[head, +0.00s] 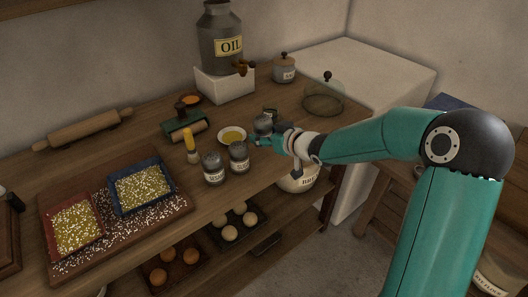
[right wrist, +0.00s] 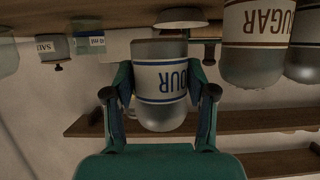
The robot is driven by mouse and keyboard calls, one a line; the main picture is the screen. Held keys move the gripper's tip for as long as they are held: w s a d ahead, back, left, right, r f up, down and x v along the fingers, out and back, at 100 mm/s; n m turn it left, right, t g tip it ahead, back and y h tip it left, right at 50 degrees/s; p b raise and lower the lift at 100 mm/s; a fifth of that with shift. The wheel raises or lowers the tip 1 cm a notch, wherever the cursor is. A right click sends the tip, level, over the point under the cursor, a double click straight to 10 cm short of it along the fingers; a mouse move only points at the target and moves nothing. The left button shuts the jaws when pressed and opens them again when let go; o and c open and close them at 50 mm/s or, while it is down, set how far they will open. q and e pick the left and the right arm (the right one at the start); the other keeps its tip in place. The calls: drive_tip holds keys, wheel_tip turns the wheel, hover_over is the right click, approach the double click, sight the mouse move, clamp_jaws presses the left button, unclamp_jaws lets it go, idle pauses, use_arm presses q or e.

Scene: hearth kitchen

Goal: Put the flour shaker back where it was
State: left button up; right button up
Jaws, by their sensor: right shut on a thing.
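The flour shaker (right wrist: 160,82) is a grey cylinder with a pale label reading upside down in the right wrist view. My right gripper (right wrist: 160,98) is shut on it, a finger on each side. In the head view the right gripper (head: 264,139) is at the worktop's front edge, and the grey shaker (head: 263,124) shows just behind it. I cannot tell whether its base touches the wood. A sugar shaker (right wrist: 254,45) stands beside it; two grey shakers (head: 213,168) (head: 238,157) stand left of the gripper in the head view. My left gripper is not in view.
A dish of yellow oil (head: 232,135) sits close behind the shakers, with a yellow-topped brush (head: 190,146) to their left. A glass dome (head: 324,98) and a lidded jar (head: 284,68) stand farther back. Eggs (head: 229,233) lie on the shelf below.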

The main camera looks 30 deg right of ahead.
sight(265, 147)
drive_tip(key=shift+f+b, duration=0.4)
drive_tip(key=shift+f, duration=1.7)
drive_tip(key=shift+f, duration=0.2)
drive_tip(key=o, duration=1.2)
drive_tip(key=shift+o, duration=0.2)
drive_tip(key=shift+r, duration=0.1)
